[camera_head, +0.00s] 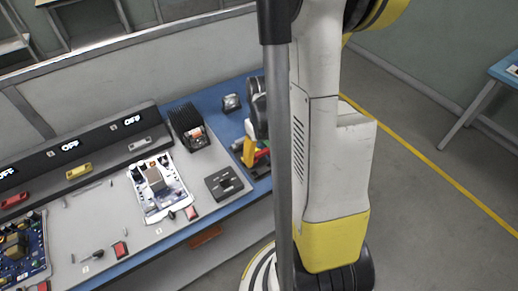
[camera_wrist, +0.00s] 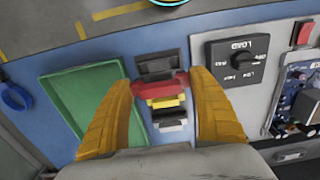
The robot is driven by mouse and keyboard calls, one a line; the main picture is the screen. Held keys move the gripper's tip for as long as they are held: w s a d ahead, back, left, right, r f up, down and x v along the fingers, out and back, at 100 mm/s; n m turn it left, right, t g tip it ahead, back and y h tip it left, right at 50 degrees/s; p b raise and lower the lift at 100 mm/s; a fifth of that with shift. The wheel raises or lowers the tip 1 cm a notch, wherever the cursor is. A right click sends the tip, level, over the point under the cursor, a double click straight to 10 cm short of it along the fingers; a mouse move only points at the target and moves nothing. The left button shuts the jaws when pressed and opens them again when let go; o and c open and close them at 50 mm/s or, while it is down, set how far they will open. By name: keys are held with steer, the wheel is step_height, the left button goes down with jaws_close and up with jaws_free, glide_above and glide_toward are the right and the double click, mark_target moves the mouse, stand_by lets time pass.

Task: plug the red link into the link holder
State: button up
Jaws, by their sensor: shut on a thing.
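In the wrist view my gripper (camera_wrist: 162,86) is shut on the red link (camera_wrist: 172,84), with one orange finger at each end of it. The link holder (camera_wrist: 157,66) is dark and lies under and between my fingers. The red link lies across it, between a dark, bare-looking section and a yellow link (camera_wrist: 165,102). A whitish link (camera_wrist: 172,125) shows nearer my palm. I cannot tell whether the red link is seated or just above the holder. In the head view my gripper (camera_head: 252,152) is at the bench's right end, partly hidden by my arm.
A green tray (camera_wrist: 70,85) lies left of the holder, and a LOAD dial box (camera_wrist: 237,62) lies to its right. A blue ring-shaped item (camera_wrist: 14,97) is at the far left. A circuit board (camera_wrist: 298,98) and a red button (camera_wrist: 304,33) are further right.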

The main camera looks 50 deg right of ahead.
mark_target(262, 170)
steer(key=shift+s+d+f, duration=0.1)
steer(key=shift+s+d, duration=0.05)
steer(key=shift+a+f+b, duration=0.2)
steer(key=shift+f+b, duration=0.35)
steer(key=shift+f, duration=0.15)
step_height(262, 170, down, 2)
steer(key=shift+f+b, duration=0.2)
steer(key=shift+b, duration=0.7)
steer(key=shift+f+b, duration=0.65)
steer(key=shift+f+b, duration=0.85)
steer(key=shift+b, duration=0.4)
stand_by(0.7)
steer(key=o, duration=1.1)
steer(key=shift+d, duration=0.1)
steer(key=shift+o, duration=0.4)
steer(key=shift+r, duration=0.1)
